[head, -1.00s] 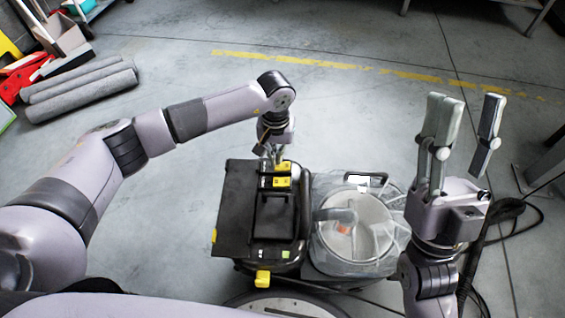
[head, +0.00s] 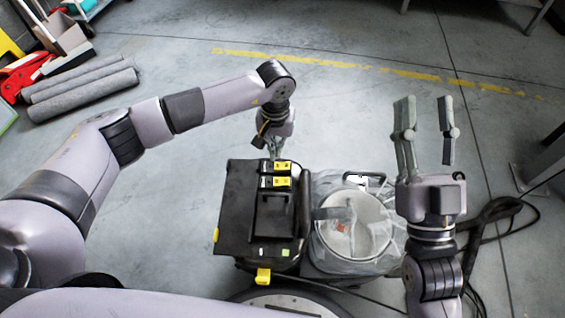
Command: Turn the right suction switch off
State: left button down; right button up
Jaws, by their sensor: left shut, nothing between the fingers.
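The black machine (head: 240,225) stands on the floor in front of me. At its far end are two yellow-labelled switch panels, a far one (head: 283,166) and a nearer one (head: 281,182). I cannot tell which is the right suction switch or how either is set. My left gripper (head: 274,154) points down, shut and empty, just beyond the far panel; I cannot tell whether it touches the machine. My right gripper (head: 428,130) is open and empty, its fingers pointing away from me, right of the machine.
A clear plastic-covered round container (head: 352,232) sits right of the black top. A yellow part (head: 263,276) juts out at the machine's near side. Dark hoses (head: 500,208) lie on the floor at right. Grey rolls (head: 82,90) lie far left.

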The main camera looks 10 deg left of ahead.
pick_arm(q)
jog(key=shift+r+p, duration=0.3)
jog(key=shift+r, duration=0.75)
pick_arm(e)
jog(key=shift+w+f+g+h, duration=0.2)
jog(key=shift+w+f+g, duration=0.25)
jog(key=shift+f, duration=0.25)
jog(key=shift+w+f+g+h, duration=0.2)
jog(key=shift+w+f+g, duration=0.1)
jog(key=shift+f+g, duration=0.35)
jog(key=shift+w+f+g+h, duration=0.2)
jog(key=shift+w+f+g, duration=0.2)
jog(key=shift+f, duration=0.35)
